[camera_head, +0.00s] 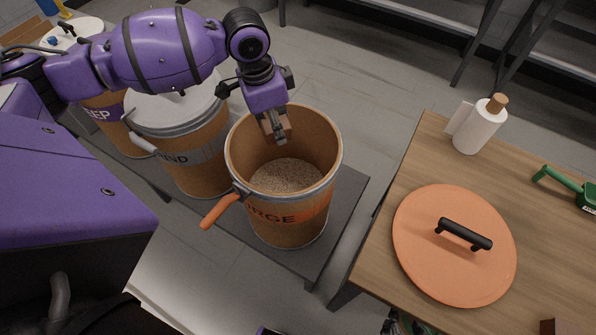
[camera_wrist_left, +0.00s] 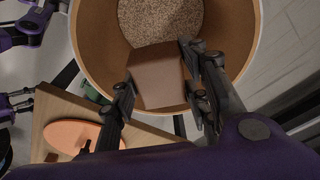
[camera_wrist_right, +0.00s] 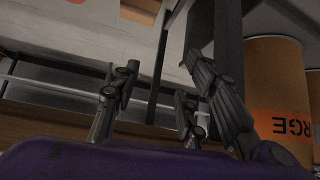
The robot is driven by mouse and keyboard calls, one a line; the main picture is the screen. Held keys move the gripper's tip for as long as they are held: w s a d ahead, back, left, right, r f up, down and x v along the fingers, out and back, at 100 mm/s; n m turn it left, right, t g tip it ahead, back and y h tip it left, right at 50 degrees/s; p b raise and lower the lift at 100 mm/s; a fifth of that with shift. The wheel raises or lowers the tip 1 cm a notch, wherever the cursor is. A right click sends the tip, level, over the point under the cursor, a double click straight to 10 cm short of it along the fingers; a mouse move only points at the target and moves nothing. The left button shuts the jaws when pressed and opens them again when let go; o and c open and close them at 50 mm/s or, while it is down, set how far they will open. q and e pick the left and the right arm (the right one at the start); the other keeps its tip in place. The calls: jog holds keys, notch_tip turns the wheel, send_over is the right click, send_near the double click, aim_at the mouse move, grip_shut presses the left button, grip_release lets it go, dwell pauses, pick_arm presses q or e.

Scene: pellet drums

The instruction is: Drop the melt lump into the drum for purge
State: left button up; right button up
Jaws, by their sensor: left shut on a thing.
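The melt lump (camera_head: 284,127) is a brown block; it also shows in the left wrist view (camera_wrist_left: 158,78). My left gripper (camera_head: 273,126) is shut on it, pointing down over the open mouth of the purge drum. The purge drum (camera_head: 290,222) is tan with an orange label, and pale pellets (camera_head: 287,176) lie inside. The lump is above the pellets, apart from them. My right gripper (camera_wrist_right: 158,95) is open and empty in the right wrist view, low beside the table, with the drum (camera_wrist_right: 275,85) at the right.
An orange lid (camera_head: 440,262) with a black handle lies on the wooden table (camera_head: 405,165), near a white bottle (camera_head: 480,128) and a green tool (camera_head: 560,179). A lidded drum (camera_head: 190,150) stands left of the purge drum. An orange handle (camera_head: 220,210) sticks out from the purge drum's rim.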

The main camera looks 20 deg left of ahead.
pick_arm(q)
jog(key=shift+w+a+f, duration=0.3)
jog(key=shift+w, duration=0.05)
notch_tip(320, 180, down, 2)
jog(key=shift+m+b, duration=0.4)
jog(key=shift+b, duration=0.25)
notch_tip(320, 180, down, 4)
jog(key=b, duration=0.3)
jog(key=shift+w, duration=0.1)
pick_arm(e)
jog(key=shift+g, duration=0.3)
jog(key=s+f, duration=0.1)
jog(key=f, duration=0.2)
jog(key=s+d+f, duration=0.1)
jog(key=f, duration=0.1)
jog(key=shift+s+f, duration=0.15)
jog(key=shift+s, duration=0.15)
pick_arm(q)
jog(key=o, duration=1.2)
jog(key=shift+c, duration=0.2)
jog(key=shift+o, duration=0.4)
pick_arm(e)
jog(key=shift+s, duration=0.2)
jog(key=shift+f, duration=0.1)
